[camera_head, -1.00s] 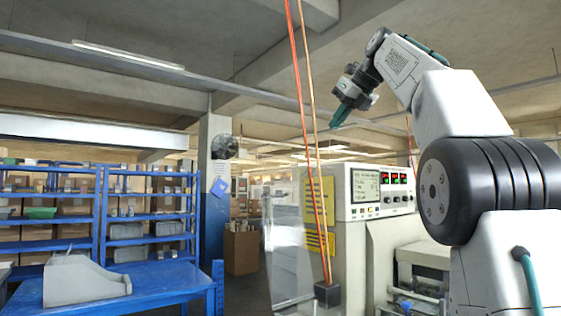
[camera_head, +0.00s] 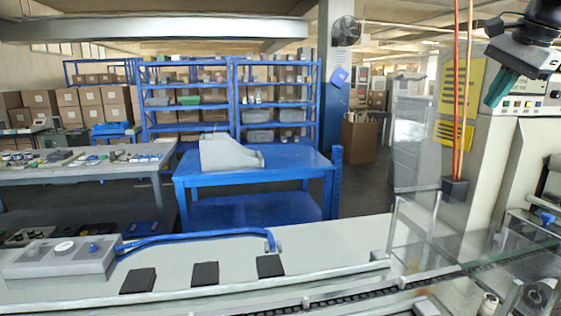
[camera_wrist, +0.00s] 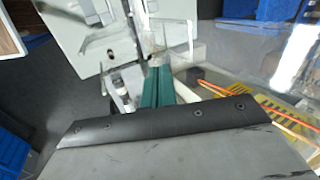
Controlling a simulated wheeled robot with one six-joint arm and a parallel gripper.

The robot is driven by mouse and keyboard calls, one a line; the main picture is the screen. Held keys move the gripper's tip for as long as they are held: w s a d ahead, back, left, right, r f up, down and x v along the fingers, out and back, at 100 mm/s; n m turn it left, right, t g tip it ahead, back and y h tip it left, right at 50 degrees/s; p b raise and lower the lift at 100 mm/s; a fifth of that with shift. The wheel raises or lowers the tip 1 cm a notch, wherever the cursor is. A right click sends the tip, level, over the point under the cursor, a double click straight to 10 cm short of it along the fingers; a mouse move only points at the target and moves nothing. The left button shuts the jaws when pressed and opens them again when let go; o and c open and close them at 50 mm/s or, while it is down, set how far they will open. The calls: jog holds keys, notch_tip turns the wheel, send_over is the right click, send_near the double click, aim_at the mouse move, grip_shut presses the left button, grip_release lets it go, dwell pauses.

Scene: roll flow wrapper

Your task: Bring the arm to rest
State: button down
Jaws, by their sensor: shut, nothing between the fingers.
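My gripper (camera_head: 497,91) hangs at the upper right of the head view, with green fingers pointing down and left. It is in front of the cream wrapper machine (camera_head: 512,150) and its control panel. In the wrist view the green fingers (camera_wrist: 158,72) are together and point up the picture, with nothing between them. Behind them, machine parts and a clear guard panel show below. Most of my arm is outside the head view, and only its wrist end shows.
A white machine deck (camera_head: 330,250) with several black pads and a grey control box (camera_head: 62,256) fills the foreground. A clear guard (camera_head: 425,185) and hanging orange cords (camera_head: 457,70) stand close to my gripper. A blue table (camera_head: 250,180) and shelves stand behind, with open floor around.

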jog(key=s+a+f+n+g, duration=0.1)
jog(key=s+a+f+n, duration=0.4)
jog(key=s+f, duration=0.4)
jog(key=s+a+f+n+g, duration=0.1)
jog(key=s+a+f+n, duration=0.4)
jog(key=s+f, duration=0.5)
jog(key=s+a+f+n+g+h, duration=0.1)
jog(key=s+a+f+n, duration=0.4)
jog(key=s+f, duration=0.4)
jog(key=shift+s+a+f+g, duration=0.2)
jog(key=shift+s+a+g, duration=0.2)
jog(key=shift+a, duration=0.15)
